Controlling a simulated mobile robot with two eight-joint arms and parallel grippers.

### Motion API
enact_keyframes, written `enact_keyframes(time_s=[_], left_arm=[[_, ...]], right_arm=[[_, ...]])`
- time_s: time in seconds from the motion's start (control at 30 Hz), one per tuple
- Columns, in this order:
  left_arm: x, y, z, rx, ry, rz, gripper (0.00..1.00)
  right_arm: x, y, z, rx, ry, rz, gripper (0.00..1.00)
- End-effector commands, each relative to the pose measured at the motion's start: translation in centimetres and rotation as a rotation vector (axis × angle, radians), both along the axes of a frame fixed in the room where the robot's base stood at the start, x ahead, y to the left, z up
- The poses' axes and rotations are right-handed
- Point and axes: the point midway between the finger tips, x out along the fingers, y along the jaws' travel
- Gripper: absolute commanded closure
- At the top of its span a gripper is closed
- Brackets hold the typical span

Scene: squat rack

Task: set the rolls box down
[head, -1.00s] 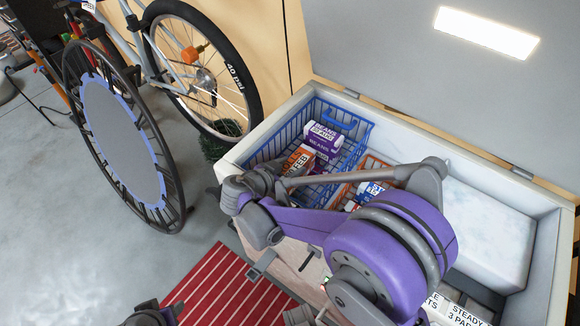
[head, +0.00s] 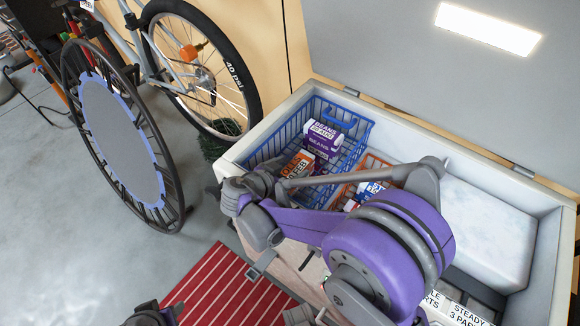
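An orange and white box (head: 299,165), its label partly hidden but ending in "FEB", is tilted in the left part of the blue wire basket (head: 352,123). It is probably the rolls box. My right gripper (head: 268,178) is close against its left side, over the basket's near edge; its fingertips are hidden, so I cannot tell whether they hold the box. My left gripper (head: 155,315) is low at the bottom edge, only partly in view, away from the chest.
The baskets sit in an open white chest (head: 240,150) with its lid raised behind. An orange basket (head: 378,163) holds more boxes, partly behind my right arm. More boxes (head: 452,311) lie at the lower right. A bicycle (head: 195,65) stands at the left.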

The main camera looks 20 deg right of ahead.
Motion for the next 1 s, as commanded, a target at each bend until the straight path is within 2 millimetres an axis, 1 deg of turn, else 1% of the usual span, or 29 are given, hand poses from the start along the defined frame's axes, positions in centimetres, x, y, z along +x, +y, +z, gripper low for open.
enact_keyframes(time_s=[0.17,0.3,0.37,0.6,0.7,0.83,1.0], left_arm=[[0.0,0.0,0.2,0.0,-0.001,0.0,0.5],[-0.1,0.0,1.2,0.0,-0.004,0.0,0.5],[0.0,0.0,1.3,0.0,-0.004,0.0,0.5],[-0.1,0.0,2.3,0.0,-0.008,0.0,0.5],[-0.1,0.0,2.7,0.0,-0.009,0.0,0.5],[-0.1,0.0,3.0,0.0,-0.01,0.0,0.5],[-0.1,0.0,3.1,0.0,-0.011,0.0,0.5]], right_arm=[[0.0,0.0,0.2,0.0,0.0,0.0,0.08],[-0.1,0.2,1.8,0.0,-0.001,0.002,0.08],[-0.6,1.2,2.1,0.001,0.001,0.004,0.08],[-3.0,5.4,4.7,0.001,0.0,0.005,0.08],[-3.9,6.9,5.6,0.001,0.0,0.004,0.08],[-4.8,8.3,6.5,0.0,0.0,0.003,0.08],[-5.3,9.1,7.0,0.0,0.0,0.001,0.08]])
